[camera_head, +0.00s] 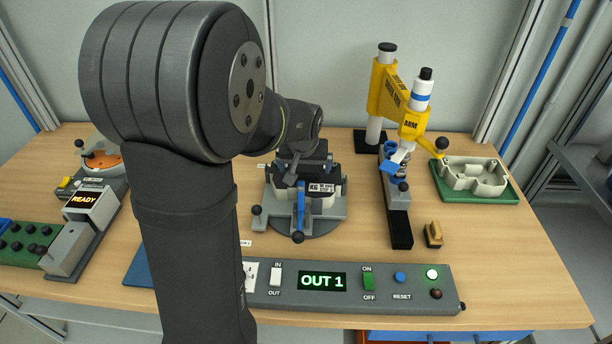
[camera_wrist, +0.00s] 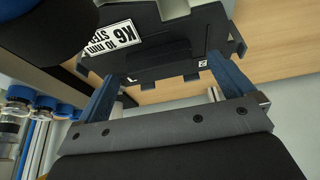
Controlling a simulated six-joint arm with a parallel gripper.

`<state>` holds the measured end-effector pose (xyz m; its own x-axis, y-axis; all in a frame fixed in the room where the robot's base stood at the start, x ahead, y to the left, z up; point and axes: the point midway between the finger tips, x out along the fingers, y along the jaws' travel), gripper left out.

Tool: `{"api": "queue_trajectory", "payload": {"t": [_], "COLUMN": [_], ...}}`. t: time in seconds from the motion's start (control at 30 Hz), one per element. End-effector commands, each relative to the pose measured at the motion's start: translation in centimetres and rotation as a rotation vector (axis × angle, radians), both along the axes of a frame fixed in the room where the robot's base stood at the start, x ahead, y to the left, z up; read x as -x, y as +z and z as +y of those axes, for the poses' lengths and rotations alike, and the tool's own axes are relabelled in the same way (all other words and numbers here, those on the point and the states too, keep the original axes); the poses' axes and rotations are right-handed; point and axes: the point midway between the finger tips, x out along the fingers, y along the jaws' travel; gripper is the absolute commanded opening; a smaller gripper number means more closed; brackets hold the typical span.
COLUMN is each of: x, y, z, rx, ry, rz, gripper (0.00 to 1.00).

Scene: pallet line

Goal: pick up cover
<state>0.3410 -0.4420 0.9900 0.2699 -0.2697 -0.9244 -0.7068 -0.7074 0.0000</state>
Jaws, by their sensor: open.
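My gripper (camera_wrist: 165,67) is open, with its two blue fingers on either side of a dark block with notched edges (camera_wrist: 165,72) in the wrist view. The block bears a white K6 10 mm steel label (camera_wrist: 112,36). I cannot tell whether the fingers touch it. In the head view the labelled block (camera_head: 322,188) sits in the grey round-based fixture (camera_head: 335,212) at the centre, under my wrist. A pale hollow casting with a rim (camera_head: 474,176) lies on a green base (camera_head: 507,192) at the right. I cannot tell for sure which part is the cover.
A yellow arm press (camera_head: 386,90) stands behind right, beside a blue-handled device (camera_head: 398,165). A brush-like block (camera_head: 433,234) lies near it. A control panel (camera_head: 390,296) showing OUT 1 runs along the front. A READY display (camera_head: 86,199) is at left. My arm hides the left middle.

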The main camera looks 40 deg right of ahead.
Motion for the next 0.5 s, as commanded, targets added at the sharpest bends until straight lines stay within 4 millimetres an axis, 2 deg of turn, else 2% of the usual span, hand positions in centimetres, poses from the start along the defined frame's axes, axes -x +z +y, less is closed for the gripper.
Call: {"api": "queue_trajectory", "payload": {"t": [0.1, 0.33, 0.5], "x": [-0.21, -0.22, -0.21], "y": [-0.63, -0.64, -0.63], "z": [-0.19, -0.21, -0.20], "rx": [0.001, 0.001, 0.001], "ry": [0.000, 0.000, 0.000], "rz": [-0.001, -0.001, -0.001], "gripper": [0.98, 0.96, 0.63]}}
